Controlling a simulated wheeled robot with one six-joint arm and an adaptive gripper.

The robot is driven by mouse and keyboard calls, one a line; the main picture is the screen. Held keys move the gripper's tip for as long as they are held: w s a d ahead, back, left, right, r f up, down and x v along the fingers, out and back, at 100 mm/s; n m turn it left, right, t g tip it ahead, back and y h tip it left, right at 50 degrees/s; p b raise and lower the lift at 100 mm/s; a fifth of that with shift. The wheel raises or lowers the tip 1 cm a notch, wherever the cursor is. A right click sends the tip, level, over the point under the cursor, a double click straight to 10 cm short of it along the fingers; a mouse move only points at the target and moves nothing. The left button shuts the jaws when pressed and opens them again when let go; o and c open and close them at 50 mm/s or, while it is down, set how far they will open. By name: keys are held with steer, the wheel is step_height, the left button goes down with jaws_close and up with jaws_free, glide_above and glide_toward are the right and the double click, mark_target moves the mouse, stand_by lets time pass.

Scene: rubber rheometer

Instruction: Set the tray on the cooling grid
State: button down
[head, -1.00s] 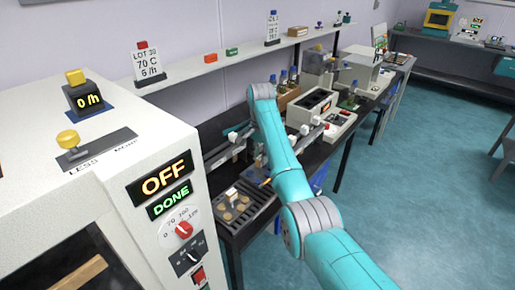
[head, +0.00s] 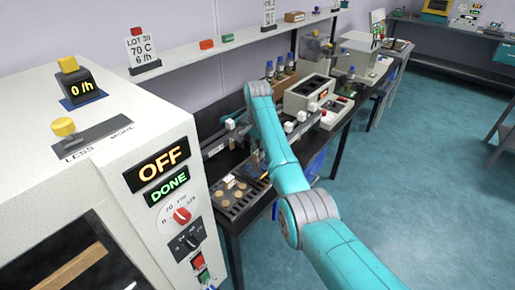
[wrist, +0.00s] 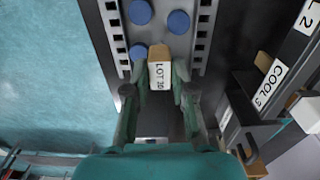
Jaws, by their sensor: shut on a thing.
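In the wrist view, my gripper (wrist: 160,88) is shut on the upright handle block labelled LOT 30 (wrist: 159,76). A grey tray surface (wrist: 160,42) with blue discs runs beyond it, between two dark-slotted strips of the cooling grid (wrist: 111,22). I cannot tell whether the tray touches the grid. A COOL 3 label (wrist: 270,82) is beside the gripper on the right. In the head view, the slotted grid (head: 240,208) stands beside the oven, with tan discs (head: 228,182) and a small pale block on it. My arm hides the gripper there.
The white oven (head: 110,165) reads OFF and DONE at the left front. Bench instruments (head: 305,95) stand beyond the grid. A wall shelf (head: 225,48) runs above the bench. The teal floor (head: 410,190) to the right is clear.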

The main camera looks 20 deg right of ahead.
steer(key=shift+f, duration=0.1)
stand_by(0.5)
steer(key=shift+f, duration=0.45)
steer(key=c, duration=0.9)
jaws_free()
steer(key=shift+r, duration=3)
steer(key=shift+s, duration=0.1)
